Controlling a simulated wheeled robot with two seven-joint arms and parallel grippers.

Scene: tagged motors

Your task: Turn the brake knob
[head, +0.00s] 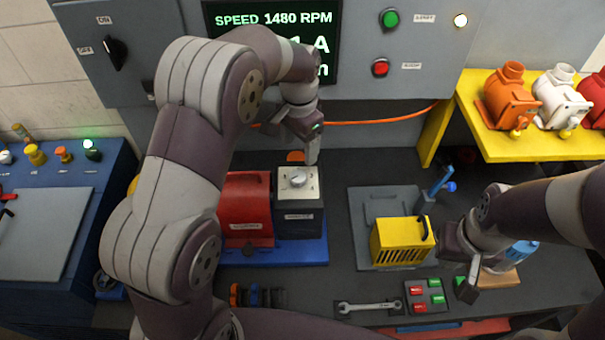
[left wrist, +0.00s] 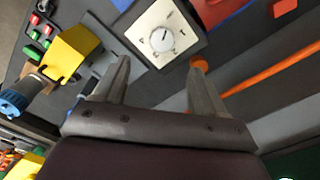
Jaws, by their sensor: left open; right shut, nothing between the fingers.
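The brake knob (head: 298,180) is a round silver knob on the pale top plate of a dark box (head: 300,222). My left gripper (head: 308,150) is above and behind the box, apart from the knob. In the left wrist view its two fingers (left wrist: 158,65) are spread and empty, with the knob ahead of and between their tips. My right gripper (head: 467,282) is shut and empty, low over the bench at the right.
A red motor (head: 246,205) stands beside the box on a blue base. A yellow vented box (head: 401,242) on a grey plate is near my right gripper. An orange cable (head: 380,119) runs behind. A wrench (head: 368,307) lies at the front. The screen (head: 270,40) reads 1480 RPM.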

